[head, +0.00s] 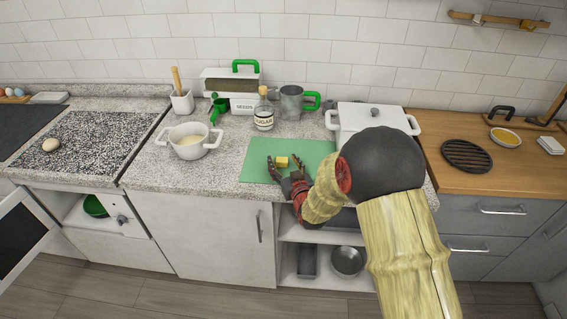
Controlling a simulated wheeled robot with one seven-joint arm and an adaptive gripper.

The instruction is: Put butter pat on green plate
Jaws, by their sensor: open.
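The butter pat (282,161), a small yellow block, appears at the green board (258,154) on the speckled counter. My gripper (285,167) is open over the board, its dark fingers spread close around the near side of the butter pat. I cannot tell whether a finger touches it. A round green dish (95,206), possibly the green plate, sits in the low compartment under the stove at left; only part of it shows.
A white two-handled pot (190,141) stands left of the board. A sugar jar (264,113), metal mug (291,102) and seeds box (232,90) stand behind it. A large white lidded pot (368,117) is at right, partly behind my arm. The counter's front left is clear.

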